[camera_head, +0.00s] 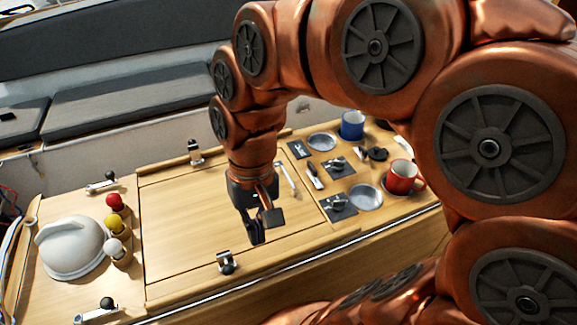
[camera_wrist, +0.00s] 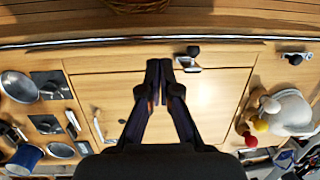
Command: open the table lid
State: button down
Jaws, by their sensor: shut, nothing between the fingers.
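The table lid (camera_head: 185,220) is a flat light-wood panel in the middle of the table. It lies shut and level with the surrounding top, and it also shows in the wrist view (camera_wrist: 215,95). A pale bar handle (camera_head: 286,178) sits near its right side; in the wrist view the handle (camera_wrist: 98,126) is left of my fingers. A metal latch with a dark knob (camera_head: 226,263) is at the front edge, close to my fingertips in the wrist view. A similar latch (camera_head: 194,153) is at the back edge. My gripper (camera_head: 257,237) is shut and empty above the lid.
Right of the lid are a red mug (camera_head: 402,177), a blue mug (camera_head: 352,125), metal bowls and utensils. Left are a white teapot-like vessel (camera_head: 72,248) and red, yellow and white round-topped items. Grey cushioned seats (camera_head: 130,101) line the back. A metal rail runs along the front edge.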

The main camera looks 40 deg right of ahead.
jog(key=w+d+r+m+y+b, duration=0.15)
jog(key=w+m, duration=0.25)
jog(key=w, duration=0.4)
jog(key=m+t+y+b, duration=0.2)
jog(key=m+y, duration=0.2)
jog(key=m, duration=0.5)
send_over(284, 178)
jog(key=s+a, duration=0.2)
notch_tip(284, 178, down, 3)
jog(key=d+f+m, duration=0.1)
jog(key=d+m, duration=0.1)
jog(key=d, duration=0.1)
jog(key=d+f+m+t, duration=0.1)
jog(key=d+f, duration=0.1)
jog(key=d, duration=0.1)
jog(key=d+f+m, duration=0.2)
jog(key=d, duration=0.1)
jog(key=shift+d+f+m, duration=0.1)
jog(key=shift+f+m, duration=0.1)
jog(key=shift+m, duration=0.1)
jog(key=shift+p+x, duration=1.2)
jog(key=shift+x, duration=2.95)
jog(key=shift+w, duration=0.1)
jog(key=shift+r, duration=0.1)
